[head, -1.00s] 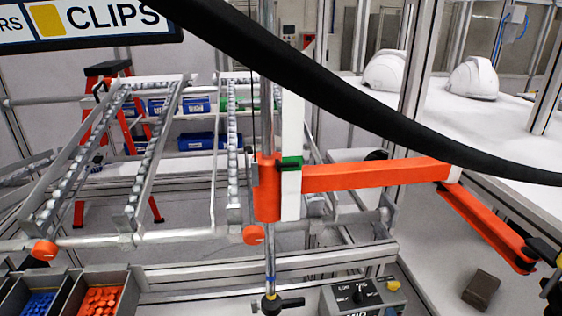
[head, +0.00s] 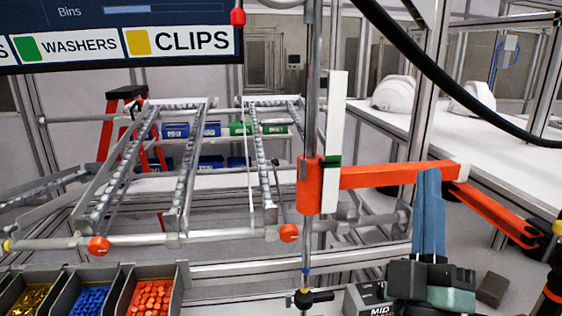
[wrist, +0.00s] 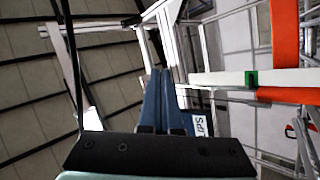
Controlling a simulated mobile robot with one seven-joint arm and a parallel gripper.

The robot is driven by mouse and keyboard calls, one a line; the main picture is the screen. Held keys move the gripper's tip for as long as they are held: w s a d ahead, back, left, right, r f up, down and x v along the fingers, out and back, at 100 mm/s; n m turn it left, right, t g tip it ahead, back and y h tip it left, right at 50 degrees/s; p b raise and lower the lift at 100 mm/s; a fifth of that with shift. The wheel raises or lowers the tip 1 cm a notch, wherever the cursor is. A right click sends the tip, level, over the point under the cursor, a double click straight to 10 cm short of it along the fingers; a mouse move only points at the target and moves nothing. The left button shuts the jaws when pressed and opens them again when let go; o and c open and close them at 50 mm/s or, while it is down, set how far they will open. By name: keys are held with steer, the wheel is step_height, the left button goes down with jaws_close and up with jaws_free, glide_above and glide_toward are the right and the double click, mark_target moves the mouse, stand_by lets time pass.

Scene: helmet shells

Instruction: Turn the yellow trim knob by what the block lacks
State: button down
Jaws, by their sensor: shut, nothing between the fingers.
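My gripper (head: 429,172) stands at the lower right of the head view with its blue fingers pointing up, shut and empty. In the wrist view, my gripper (wrist: 160,72) also shows its fingers together with nothing between them. A grey control box (head: 368,300) marked MID sits at the bottom edge, just left of my gripper and partly covered by it. The yellow trim knob is not visible now. A dark brown block (head: 493,289) lies on the pale surface right of my gripper. I cannot read any marking on the block.
An orange jointed arm (head: 395,175) on a metal post reaches right, behind my fingers. A white upright strip (head: 337,110) with a green marker stands beside the post. Parts bins (head: 150,292) are lower left, roller racks (head: 180,165) behind, white helmet shells (head: 395,94) on the right table.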

steer(key=s+a+r+m+t+y+b, duration=0.1)
steer(key=s+a+r+m+y, duration=0.2)
steer(key=a+r, duration=0.4)
steer(key=s+a+r+m+y, duration=0.4)
steer(key=s+a+r, duration=0.1)
steer(key=a+r, duration=0.3)
steer(key=shift+s+a+r+t+b, duration=0.3)
steer(key=shift+a+t+b, duration=0.1)
steer(key=shift+a, duration=0.35)
